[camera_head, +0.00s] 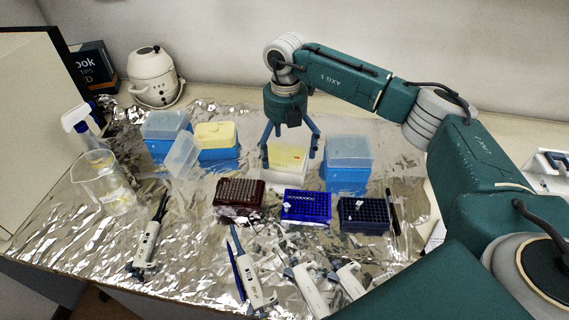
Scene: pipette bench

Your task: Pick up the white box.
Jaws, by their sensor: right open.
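The white box (284,180) stands on the foil-covered bench near the middle, between two blue boxes. Its upper part is pale yellow, and its front is white. My right gripper (290,152) points down over it from above. The fingers are open and spread, one at each side of the box's top. I cannot tell whether they touch it. My left gripper is not in view.
A blue box with a clear lid (348,165) stands close on the right. A yellow-topped blue box (217,145) is on the left. Dark red (239,198) and blue racks (306,206) sit in front, with several pipettes (254,278). A beaker (106,192) is at left.

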